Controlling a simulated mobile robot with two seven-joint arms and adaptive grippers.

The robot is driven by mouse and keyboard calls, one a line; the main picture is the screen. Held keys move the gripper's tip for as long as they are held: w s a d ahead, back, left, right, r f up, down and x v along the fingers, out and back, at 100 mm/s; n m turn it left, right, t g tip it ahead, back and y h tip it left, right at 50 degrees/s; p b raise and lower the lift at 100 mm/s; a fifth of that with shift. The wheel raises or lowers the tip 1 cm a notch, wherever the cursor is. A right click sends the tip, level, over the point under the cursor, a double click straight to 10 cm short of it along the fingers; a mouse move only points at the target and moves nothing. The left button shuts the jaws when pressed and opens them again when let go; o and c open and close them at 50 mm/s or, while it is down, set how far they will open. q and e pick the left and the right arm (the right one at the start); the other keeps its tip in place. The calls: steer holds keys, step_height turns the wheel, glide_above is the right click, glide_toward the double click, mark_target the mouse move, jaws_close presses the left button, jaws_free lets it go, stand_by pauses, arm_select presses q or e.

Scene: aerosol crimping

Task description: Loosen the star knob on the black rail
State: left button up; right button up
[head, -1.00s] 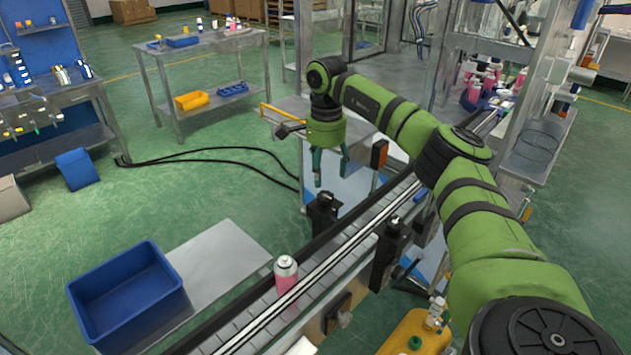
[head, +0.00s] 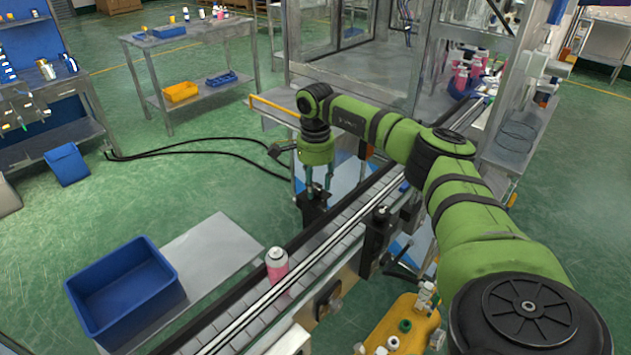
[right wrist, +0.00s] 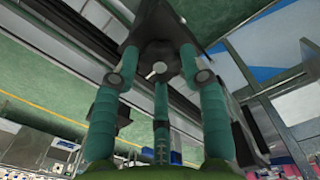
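My right gripper (head: 318,188) points down over a dark bracket (head: 313,208) on the black rail (head: 225,293) along the conveyor's left side. In the right wrist view its teal fingers (right wrist: 159,72) stand apart around a dark knob-like part (right wrist: 156,50) with a small pale metal piece at its middle. I cannot tell whether the fingertips touch this part. The star shape cannot be made out clearly, and in the head view the fingers and bracket hide it. My left gripper is not in view.
A pink can (head: 277,266) stands on the conveyor (head: 325,240) in front of the bracket. A blue bin (head: 125,290) sits on a grey plate at left. A dark post (head: 376,240) stands on the conveyor's near side. A glazed machine frame rises behind.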

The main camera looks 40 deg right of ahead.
mark_target(316, 185)
steer(key=shift+w+d, duration=0.1)
steer(key=shift+w+r+n+b, duration=0.15)
steer(key=shift+n+b, duration=0.15)
steer(key=shift+n, duration=0.9)
steer(key=shift+r+n+b, duration=0.15)
steer(key=shift+n+b, duration=0.1)
steer(key=shift+n, duration=0.95)
steer(key=shift+c, duration=0.3)
stand_by(0.7)
steer(key=o, duration=1)
steer(key=shift+d, duration=0.1)
steer(key=shift+o, duration=0.7)
steer(key=shift+f, duration=0.25)
step_height(316, 185, up, 12)
steer(key=shift+d, duration=0.1)
